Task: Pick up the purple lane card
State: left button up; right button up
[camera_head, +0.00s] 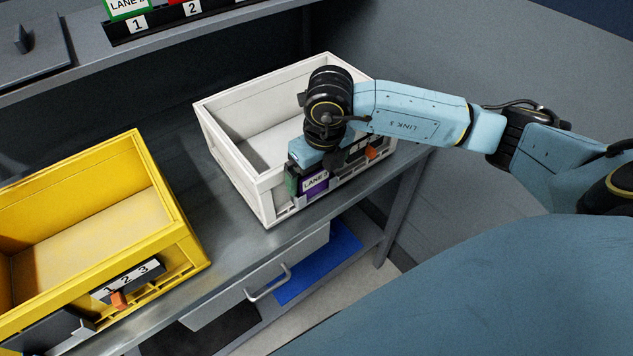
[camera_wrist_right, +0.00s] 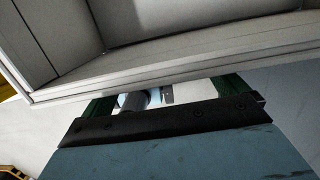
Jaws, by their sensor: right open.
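The purple lane card (camera_head: 314,188) has a white label strip reading LANE and stands at the front face of the white crate (camera_head: 262,186) in the head view. My right gripper (camera_head: 311,173) comes down over the crate's front rim and is open right at the card. One green fingertip shows at the card's left side; the other is hidden. In the right wrist view, the open right gripper (camera_wrist_right: 165,95) has its two green fingers apart below the white crate's rim (camera_wrist_right: 180,62). The purple card cannot be made out there. My left gripper is not in view.
A yellow crate (camera_head: 168,220) with a 1 2 3 label stands at left on the grey bench (camera_head: 235,240). An upper shelf holds a rack with a green card (camera_head: 127,8) and a red card. A drawer handle (camera_head: 268,284) and a blue sheet (camera_head: 318,264) are below the bench.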

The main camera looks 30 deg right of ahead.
jog(key=shift+w+f, duration=0.1)
jog(key=shift+f, duration=0.1)
jog(key=c, duration=2.1)
